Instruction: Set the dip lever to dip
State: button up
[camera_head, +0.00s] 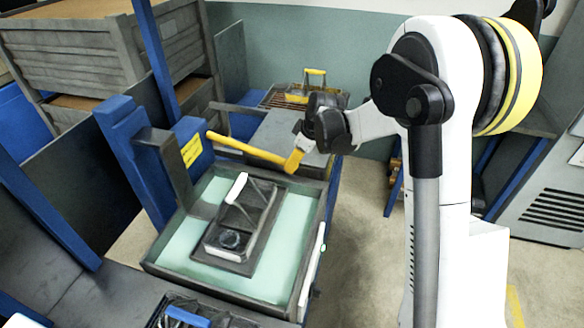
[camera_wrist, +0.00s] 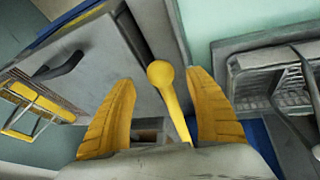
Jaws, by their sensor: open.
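The dip lever (camera_head: 245,149) is a long yellow bar. It slants from the blue post (camera_head: 130,160) at the left down to the right, above the far side of a tank. My gripper (camera_head: 296,158) is at the lever's right end, with its yellow fingers open. In the wrist view, the lever's round yellow knob (camera_wrist: 160,74) and shaft lie between the two spread fingers of my gripper (camera_wrist: 158,82). There is a visible gap on each side. The far part of the shaft is hidden behind my gripper's body in that view.
The tank (camera_head: 185,273) holds pale green liquid, with a dark basket (camera_head: 262,232) in it. Behind stands a grey surface (camera_head: 285,135) and a yellow-handled basket (camera_head: 312,88). Grey crates (camera_head: 75,55) stand at the back left. Floor (camera_head: 365,240) is clear to the right.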

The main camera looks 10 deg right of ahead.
jog(key=b+x, duration=0.1)
jog(key=x, duration=0.4)
jog(key=shift+a+f, duration=0.1)
grip_shut()
jog(key=w+a+r+g+h+p, duration=0.1)
jog(key=a+r+h+p, duration=0.1)
jog(key=r+p, duration=0.5)
jog(key=w+a+r+n+g+h+p, duration=0.1)
jog(key=r+p, duration=0.7)
jog(key=r, duration=1.2)
jog(key=shift+w+a+g+h, duration=0.8)
jog(key=shift+a+h, duration=0.5)
jog(key=shift+h, duration=0.2)
grip_release()
